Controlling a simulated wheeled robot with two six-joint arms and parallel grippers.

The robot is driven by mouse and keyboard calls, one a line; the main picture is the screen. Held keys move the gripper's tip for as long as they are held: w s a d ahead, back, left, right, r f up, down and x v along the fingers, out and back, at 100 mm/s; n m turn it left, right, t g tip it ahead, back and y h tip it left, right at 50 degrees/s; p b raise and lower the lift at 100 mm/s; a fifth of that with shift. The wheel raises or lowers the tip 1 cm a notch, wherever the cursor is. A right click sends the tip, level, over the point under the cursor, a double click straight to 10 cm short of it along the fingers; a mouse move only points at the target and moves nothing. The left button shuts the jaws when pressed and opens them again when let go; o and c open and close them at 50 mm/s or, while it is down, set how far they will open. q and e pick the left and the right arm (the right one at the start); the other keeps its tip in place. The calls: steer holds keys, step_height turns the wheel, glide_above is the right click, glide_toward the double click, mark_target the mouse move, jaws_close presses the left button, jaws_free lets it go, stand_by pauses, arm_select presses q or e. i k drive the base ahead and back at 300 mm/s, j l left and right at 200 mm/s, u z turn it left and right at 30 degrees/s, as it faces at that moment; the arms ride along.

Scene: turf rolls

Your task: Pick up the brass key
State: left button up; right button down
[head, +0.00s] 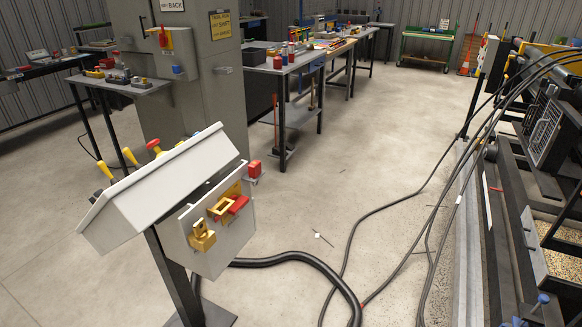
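I cannot make out a brass key for certain. On the front of the grey sloped-top box (175,190) on a post, there are brass-yellow blocks (201,236) and a yellow frame (222,208) with a red piece (238,204) beside it. Whether one of these is the key or holds it is too small to tell. A small thin item with a white tag (318,235) lies on the floor to the right of the box; its kind is unclear. Neither of my grippers is in view.
A thick black hose (290,257) and thin cables (360,225) cross the floor. Machinery (515,200) lines the right side. Workbenches (290,62) with tools stand behind a grey column (205,100). The middle floor (400,130) is mostly clear.

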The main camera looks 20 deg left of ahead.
mark_target(199, 227)
steer(key=u, duration=1.3)
